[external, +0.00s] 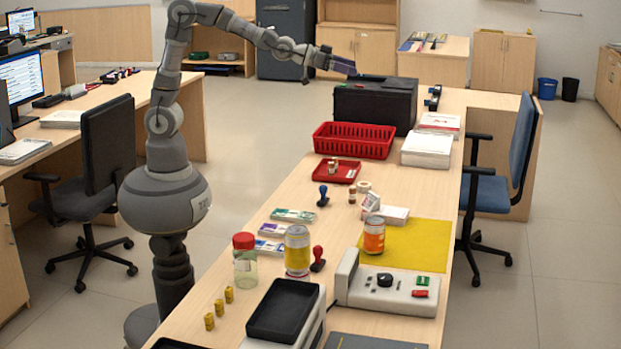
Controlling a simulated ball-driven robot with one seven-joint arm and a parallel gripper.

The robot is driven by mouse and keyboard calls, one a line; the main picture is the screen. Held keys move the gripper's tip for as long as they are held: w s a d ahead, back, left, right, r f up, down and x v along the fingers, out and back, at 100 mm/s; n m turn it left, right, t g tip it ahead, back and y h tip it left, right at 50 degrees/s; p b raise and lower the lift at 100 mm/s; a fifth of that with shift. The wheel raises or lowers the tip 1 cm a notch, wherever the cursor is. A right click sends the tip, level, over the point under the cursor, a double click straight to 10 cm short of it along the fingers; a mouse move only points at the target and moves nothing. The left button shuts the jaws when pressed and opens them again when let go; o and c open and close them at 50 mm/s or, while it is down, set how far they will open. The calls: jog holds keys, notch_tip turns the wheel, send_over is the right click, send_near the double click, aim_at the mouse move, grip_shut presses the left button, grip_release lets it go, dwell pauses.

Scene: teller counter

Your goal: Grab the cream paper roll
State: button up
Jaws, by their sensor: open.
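A small cream roll (363,187), which looks like the paper roll, lies on the counter (270,205) just right of the red tray. It is small in this view. My gripper (352,70) is far behind it, at the end of my outstretched arm, just above the left part of the black box's top. It is open, and I see nothing between its fingers. Whether it touches the box I cannot tell.
The black box (375,106), red basket (353,141), red tray (336,171) and paper stack (427,149) stand towards the back. Cans and a jar stand nearer.

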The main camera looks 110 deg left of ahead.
jog(key=s+d+r+h, duration=0.1)
jog(key=s+d+r, duration=0.3)
jog(key=r, duration=0.4)
jog(key=s+d+r+m+h, duration=0.1)
jog(key=s+d+r, duration=0.3)
jog(key=r, duration=0.4)
jog(key=s+d+r+m+t, duration=0.1)
jog(key=s+d+r, duration=0.2)
jog(key=r, duration=0.5)
jog(key=shift+s+d+h, duration=0.4)
jog(key=shift+s, duration=0.1)
jog(key=shift+m+h, duration=0.3)
jog(key=shift+h, duration=0.1)
jog(key=s+r, duration=0.1)
jog(key=s, duration=0.1)
jog(key=s+d+r, duration=0.1)
jog(key=s+r, duration=0.1)
jog(key=s+d+r, duration=0.1)
jog(key=shift+s+d+r, duration=0.15)
jog(key=shift+s+r, duration=0.25)
jog(key=shift+c, duration=1.1)
jog(key=shift+w, duration=0.1)
jog(key=shift+f, duration=0.15)
